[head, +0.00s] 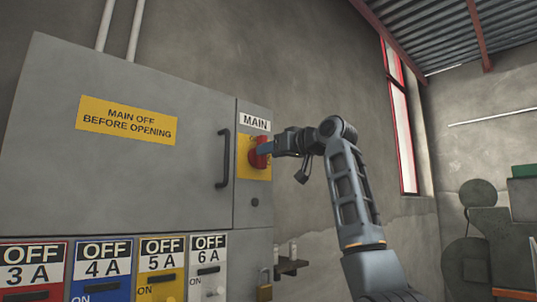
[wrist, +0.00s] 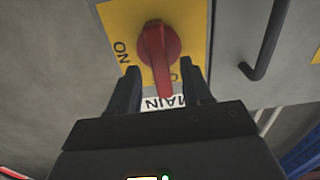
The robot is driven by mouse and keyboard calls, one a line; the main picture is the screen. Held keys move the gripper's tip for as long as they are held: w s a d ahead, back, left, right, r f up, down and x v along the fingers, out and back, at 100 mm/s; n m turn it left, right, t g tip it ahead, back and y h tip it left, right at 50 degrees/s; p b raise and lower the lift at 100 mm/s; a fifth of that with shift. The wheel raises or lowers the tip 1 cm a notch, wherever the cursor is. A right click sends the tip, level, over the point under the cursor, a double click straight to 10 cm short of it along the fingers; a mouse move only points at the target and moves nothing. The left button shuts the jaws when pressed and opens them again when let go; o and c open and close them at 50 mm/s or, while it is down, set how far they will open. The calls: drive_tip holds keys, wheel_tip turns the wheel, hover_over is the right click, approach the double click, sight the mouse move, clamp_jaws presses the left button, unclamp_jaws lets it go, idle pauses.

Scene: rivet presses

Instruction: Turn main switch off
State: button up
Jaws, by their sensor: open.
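The red main switch (head: 256,155) is on a yellow plate (head: 243,170) under the MAIN label (head: 256,123), at the right side of the grey cabinet. In the wrist view, which shows the label upside down, the red knob (wrist: 158,48) has its long handle pointing toward the MAIN label (wrist: 152,103). The ON mark (wrist: 122,51) is to the left there; another mark beside the handle is partly hidden. My gripper (head: 267,147) is open at the switch, its fingers on either side of the handle in the wrist view (wrist: 160,72). Contact cannot be told.
The cabinet door has a black handle (head: 224,158) left of the switch and a yellow warning sign (head: 127,119). Several smaller labelled switches line the bottom, with a padlock (head: 264,286) beside them. A dark machine (head: 475,240) stands at the far right.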

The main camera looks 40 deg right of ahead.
drive_tip(key=s+b, duration=0.1)
drive_tip(key=s, duration=0.5)
drive_tip(key=shift+d, duration=0.1)
idle(0.3)
